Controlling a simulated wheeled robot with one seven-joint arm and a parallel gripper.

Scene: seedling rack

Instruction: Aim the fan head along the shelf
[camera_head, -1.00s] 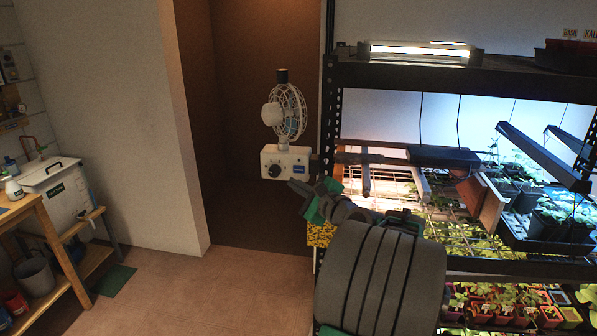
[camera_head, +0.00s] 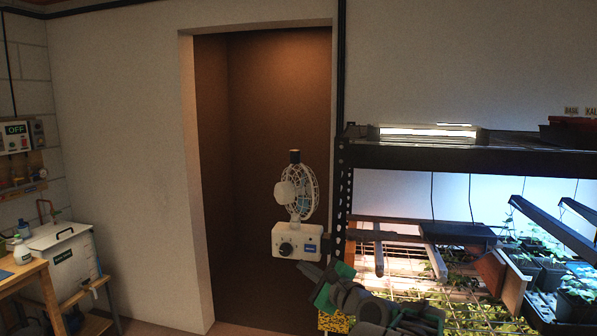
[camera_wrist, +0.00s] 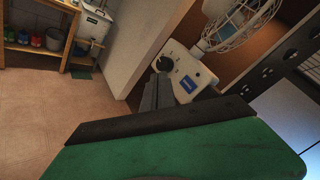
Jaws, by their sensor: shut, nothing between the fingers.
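The small white fan has a round caged head (camera_head: 306,190) with a dark knob on top, above a white base box (camera_head: 297,241) with a black dial and a blue label. It is fixed at the left end of the shelf rack (camera_head: 342,180). In the wrist view the base box (camera_wrist: 186,68) and part of the cage (camera_wrist: 240,22) show at the top. My gripper (camera_head: 305,266) is shut and empty, its tip just below the base box. In the wrist view my gripper (camera_wrist: 157,84) points at the dial; I cannot tell whether it touches.
Seedling trays and a hanging lamp (camera_head: 550,228) fill the shelf at right. A light bar (camera_head: 428,132) lies on the top shelf. A white tank (camera_head: 68,260) and wooden bench (camera_head: 22,280) stand at left. The doorway recess (camera_head: 265,110) behind the fan is clear.

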